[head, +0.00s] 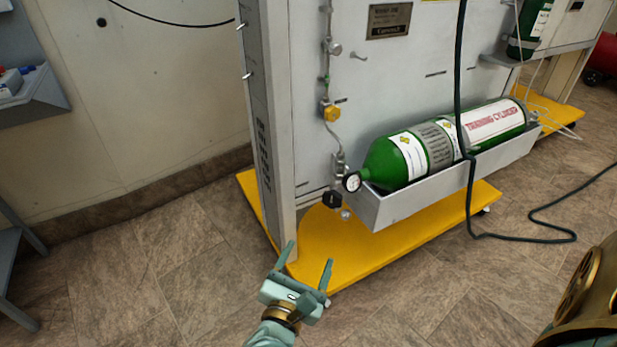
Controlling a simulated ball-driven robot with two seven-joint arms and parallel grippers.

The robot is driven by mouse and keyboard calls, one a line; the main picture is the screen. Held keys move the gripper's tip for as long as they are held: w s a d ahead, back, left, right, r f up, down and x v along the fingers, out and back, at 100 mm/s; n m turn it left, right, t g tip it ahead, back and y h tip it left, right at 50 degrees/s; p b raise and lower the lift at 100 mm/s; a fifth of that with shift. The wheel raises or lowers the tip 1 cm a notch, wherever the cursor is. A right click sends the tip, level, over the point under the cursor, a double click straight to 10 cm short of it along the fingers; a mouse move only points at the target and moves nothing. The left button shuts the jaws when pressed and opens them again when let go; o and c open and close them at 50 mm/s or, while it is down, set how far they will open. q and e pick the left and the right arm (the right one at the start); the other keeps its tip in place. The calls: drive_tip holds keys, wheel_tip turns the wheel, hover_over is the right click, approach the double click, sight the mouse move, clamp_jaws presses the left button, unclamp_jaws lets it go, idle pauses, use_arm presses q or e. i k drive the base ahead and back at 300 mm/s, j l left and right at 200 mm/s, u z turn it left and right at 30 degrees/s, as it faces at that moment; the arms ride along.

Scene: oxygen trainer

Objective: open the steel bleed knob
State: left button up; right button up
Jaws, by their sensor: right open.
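A small steel knob (334,48) sits high on the thin pipe line on the grey panel. A small round steel piece (346,214) shows low, below the gauge, near a black knob (332,199). I cannot tell for sure which of the two steel parts is the bleed knob. A yellow knob (331,113) sits midway on the line. My right gripper (309,254) is open and empty, fingers pointing up, in front of the yellow base, below and left of the low steel piece and apart from it. My left gripper is not in view.
A green training cylinder (408,157) lies in a grey tray (400,207), with a round gauge (352,182) at its left end. A grey post (270,130) stands left of the pipe line. A dark hose (470,200) hangs before the cylinder. The yellow base (400,247) juts out below.

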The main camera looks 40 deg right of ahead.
sight(345, 214)
drive_tip(key=k+j, duration=0.1)
drive_tip(key=j, duration=0.25)
drive_tip(key=k+j, duration=0.15)
drive_tip(key=j, duration=0.15)
drive_tip(key=k+j, duration=0.1)
drive_tip(key=j, duration=0.25)
drive_tip(key=k+j, duration=0.1)
drive_tip(key=j, duration=0.25)
